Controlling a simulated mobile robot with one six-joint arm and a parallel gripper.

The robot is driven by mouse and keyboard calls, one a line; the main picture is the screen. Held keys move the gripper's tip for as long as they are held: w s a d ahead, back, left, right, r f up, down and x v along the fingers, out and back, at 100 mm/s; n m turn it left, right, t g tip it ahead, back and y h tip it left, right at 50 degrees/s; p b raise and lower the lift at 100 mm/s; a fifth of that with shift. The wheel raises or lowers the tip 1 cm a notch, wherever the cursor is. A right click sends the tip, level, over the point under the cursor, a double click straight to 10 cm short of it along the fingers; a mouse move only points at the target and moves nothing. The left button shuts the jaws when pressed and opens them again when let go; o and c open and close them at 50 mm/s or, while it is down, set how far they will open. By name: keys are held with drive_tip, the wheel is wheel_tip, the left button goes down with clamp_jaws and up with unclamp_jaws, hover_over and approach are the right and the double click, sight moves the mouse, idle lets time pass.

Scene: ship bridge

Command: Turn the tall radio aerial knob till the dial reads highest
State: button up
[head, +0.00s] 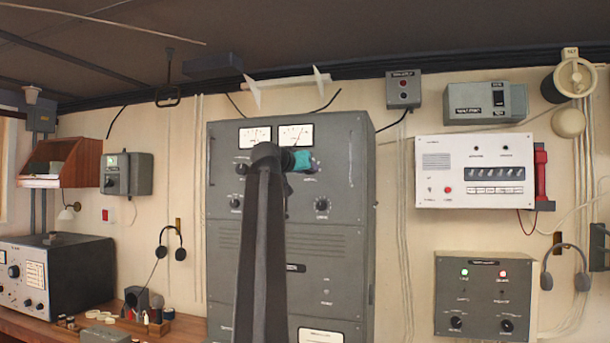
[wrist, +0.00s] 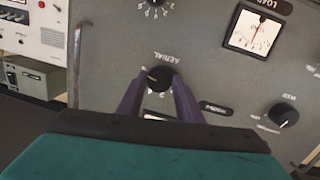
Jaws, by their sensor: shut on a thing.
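The aerial knob (wrist: 158,78) is a round black knob with its "AERIAL" label upside down in the wrist view, on the grey front of the tall radio cabinet (head: 345,220). My gripper (wrist: 159,82) is shut on it, one dark purple finger at each side. In the head view my teal gripper (head: 302,160) is at the upper panel and the knob is hidden. A white dial (wrist: 258,30) labelled "LOAD" shows upside down, with a thin red needle near mid-scale; I cannot read it exactly. My arm covers this dial's area in the head view.
Two white meters (head: 254,135) sit along the cabinet top. Another black knob (wrist: 283,117) is near my gripper, and a further knob (head: 322,205) lies lower on the panel. A vertical handle (wrist: 75,60) runs along the cabinet side. A desk stands at left.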

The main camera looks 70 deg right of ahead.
drive_tip(key=shift+r, duration=0.25)
drive_tip(key=o, duration=0.7)
drive_tip(key=shift+c, duration=0.2)
drive_tip(key=o, duration=0.4)
drive_tip(key=shift+d+f, duration=0.1)
drive_tip(key=shift+f, duration=0.15)
drive_tip(key=a+p, duration=0.1)
drive_tip(key=a, duration=0.3)
drive_tip(key=a+r+p, duration=0.1)
drive_tip(key=a+p, duration=0.1)
drive_tip(key=a, duration=0.3)
drive_tip(key=a+p, duration=0.2)
drive_tip(key=a, duration=0.3)
drive_tip(key=shift+w+r, duration=0.15)
